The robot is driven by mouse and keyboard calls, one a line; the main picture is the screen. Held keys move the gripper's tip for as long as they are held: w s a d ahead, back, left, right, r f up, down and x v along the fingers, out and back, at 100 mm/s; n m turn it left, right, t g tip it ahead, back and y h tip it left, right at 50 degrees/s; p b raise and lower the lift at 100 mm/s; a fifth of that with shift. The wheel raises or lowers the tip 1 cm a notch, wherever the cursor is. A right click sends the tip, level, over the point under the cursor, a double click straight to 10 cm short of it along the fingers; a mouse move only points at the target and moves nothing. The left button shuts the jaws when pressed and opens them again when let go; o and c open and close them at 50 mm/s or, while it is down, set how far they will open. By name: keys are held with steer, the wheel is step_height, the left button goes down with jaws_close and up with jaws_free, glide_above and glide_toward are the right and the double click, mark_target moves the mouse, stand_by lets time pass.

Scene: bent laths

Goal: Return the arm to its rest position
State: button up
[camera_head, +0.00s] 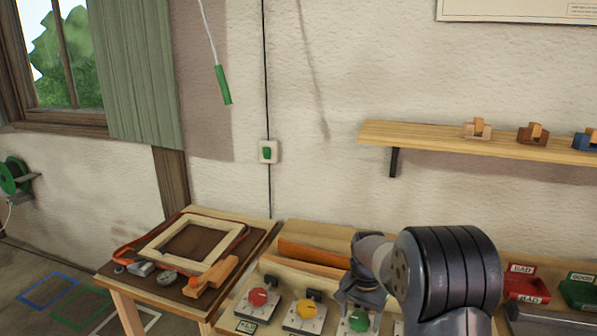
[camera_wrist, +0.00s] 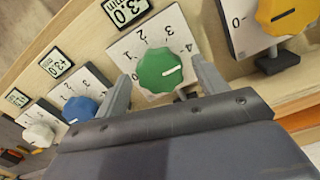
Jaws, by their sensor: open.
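My gripper (camera_wrist: 163,82) is open in the wrist view, with one finger on each side of the green knob (camera_wrist: 161,69). I cannot tell whether the fingers touch the knob; nothing appears clamped. In the head view my gripper (camera_head: 366,292) points down over the dial panel, just above the green knob (camera_head: 358,320), and my dark arm comes in from the lower right. The green knob's white mark points toward the right of its dial in the wrist view. The fingertips are mostly hidden in the head view.
A red knob (camera_head: 258,297) and a yellow knob (camera_head: 305,309) stand left of my gripper. A blue knob (camera_wrist: 80,109) and a white knob (camera_wrist: 39,135) show in the wrist view. Red bin (camera_head: 525,287) and green bin (camera_head: 580,291) stand right. A wall shelf (camera_head: 450,136) hangs above.

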steer(key=n, duration=0.4)
steer(key=shift+n, duration=0.3)
steer(key=n, duration=0.4)
steer(key=shift+n, duration=0.3)
steer(key=n, duration=0.4)
steer(key=shift+n, duration=0.3)
steer(key=shift+n+p, duration=0.3)
steer(key=shift+n, duration=1.7)
steer(key=shift+r, duration=0.1)
